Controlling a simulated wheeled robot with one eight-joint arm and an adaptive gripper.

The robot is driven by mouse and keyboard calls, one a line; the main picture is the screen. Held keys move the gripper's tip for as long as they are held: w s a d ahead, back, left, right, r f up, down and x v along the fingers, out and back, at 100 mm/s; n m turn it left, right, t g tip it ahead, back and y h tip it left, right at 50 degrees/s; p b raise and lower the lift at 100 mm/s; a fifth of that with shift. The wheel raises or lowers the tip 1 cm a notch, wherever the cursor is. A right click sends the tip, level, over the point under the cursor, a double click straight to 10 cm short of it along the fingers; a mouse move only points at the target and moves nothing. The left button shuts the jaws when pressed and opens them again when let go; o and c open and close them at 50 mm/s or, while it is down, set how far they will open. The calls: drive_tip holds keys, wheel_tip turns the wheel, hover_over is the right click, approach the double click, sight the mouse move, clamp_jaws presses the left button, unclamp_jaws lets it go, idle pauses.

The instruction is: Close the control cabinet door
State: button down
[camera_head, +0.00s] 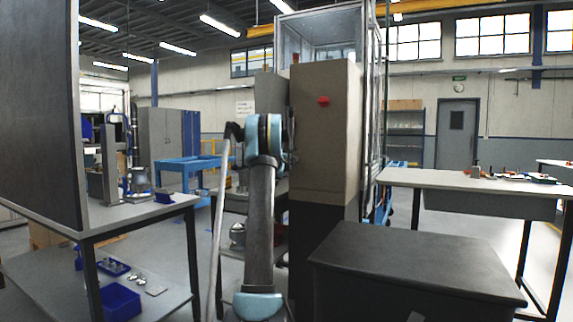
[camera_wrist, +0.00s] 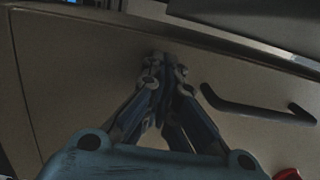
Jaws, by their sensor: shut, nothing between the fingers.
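The control cabinet (camera_head: 326,150) is a tall beige box with a dark lower part, standing in the middle of the head view. A red knob-like part (camera_head: 323,101) sits high on its face. In the wrist view a beige panel (camera_wrist: 75,75) fills most of the picture, with a black bar handle (camera_wrist: 255,107) and a red part (camera_wrist: 287,174) at the lower right. My gripper (camera_wrist: 162,62) is shut and empty in front of this panel, left of the handle. I cannot tell whether it touches. In the head view my arm mostly hides the gripper. The door's opening angle is unclear.
A glazed enclosure (camera_head: 318,35) rises behind the cabinet. A dark box-like top (camera_head: 410,262) stands close at right front, with a workbench (camera_head: 470,183) behind it. A bench with a dark upright panel (camera_head: 40,110) is at left. A blue cart (camera_head: 187,168) stands farther back.

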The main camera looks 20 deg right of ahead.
drive_tip(key=shift+w+r, duration=0.15)
drive_tip(key=shift+w, duration=0.1)
drive_tip(key=shift+d+r, duration=0.1)
drive_tip(key=shift+d, duration=0.1)
drive_tip(key=shift+a, duration=0.1)
drive_tip(key=w+a+v, duration=0.1)
drive_tip(key=v, duration=1.3)
